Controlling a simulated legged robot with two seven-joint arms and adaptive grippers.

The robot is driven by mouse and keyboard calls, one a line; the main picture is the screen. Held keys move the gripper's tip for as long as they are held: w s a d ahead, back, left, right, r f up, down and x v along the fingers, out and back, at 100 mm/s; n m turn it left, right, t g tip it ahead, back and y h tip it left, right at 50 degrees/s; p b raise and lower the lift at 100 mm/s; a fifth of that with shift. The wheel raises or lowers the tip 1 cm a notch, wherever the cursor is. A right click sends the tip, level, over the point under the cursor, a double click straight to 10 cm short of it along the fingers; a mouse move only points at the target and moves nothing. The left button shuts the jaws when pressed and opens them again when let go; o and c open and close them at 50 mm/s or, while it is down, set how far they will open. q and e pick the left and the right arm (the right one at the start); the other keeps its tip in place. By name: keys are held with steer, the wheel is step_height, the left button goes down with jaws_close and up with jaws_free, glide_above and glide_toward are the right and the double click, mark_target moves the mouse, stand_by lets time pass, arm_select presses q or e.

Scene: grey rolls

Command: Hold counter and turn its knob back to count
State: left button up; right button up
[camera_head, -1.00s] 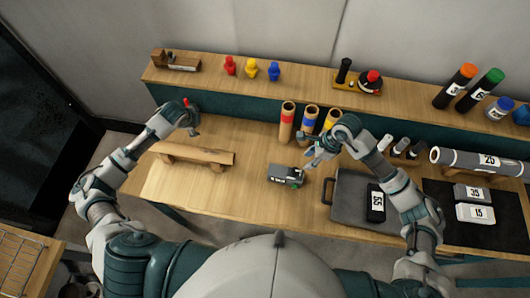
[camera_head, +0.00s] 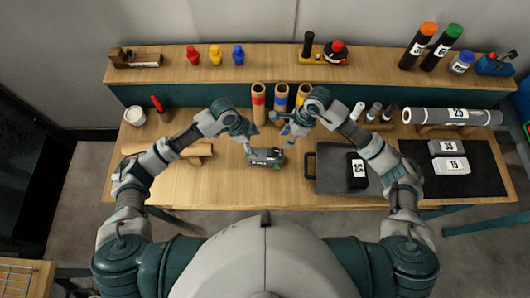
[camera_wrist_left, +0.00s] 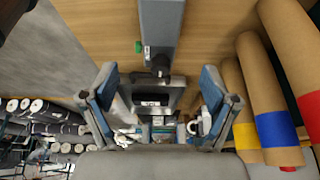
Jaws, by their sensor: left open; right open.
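The counter (camera_head: 264,158) is a small dark grey box with a white marking and a green part at its right end. It rests on the table. My left gripper (camera_head: 247,146) is open at its upper left edge; touching cannot be told. My right gripper (camera_head: 287,132) is open above its upper right side, apart from it. In the left wrist view a long grey body (camera_wrist_left: 160,25), apparently the counter, has a green button and a dark round knob (camera_wrist_left: 160,65) at its end. The left gripper (camera_wrist_left: 158,82) shows two spread fingers there, with nothing clamped.
Several cardboard tubes (camera_head: 259,100) stand just behind the counter. A grey tray (camera_head: 332,184) with a black block (camera_head: 356,171) lies to the right. The table in front of the counter is clear.

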mark_target(268, 158)
arm_select(q)
steer(key=x, duration=1.3)
steer(key=shift+d+f, duration=0.2)
steer(key=shift+d, duration=0.05)
steer(key=shift+a, duration=0.1)
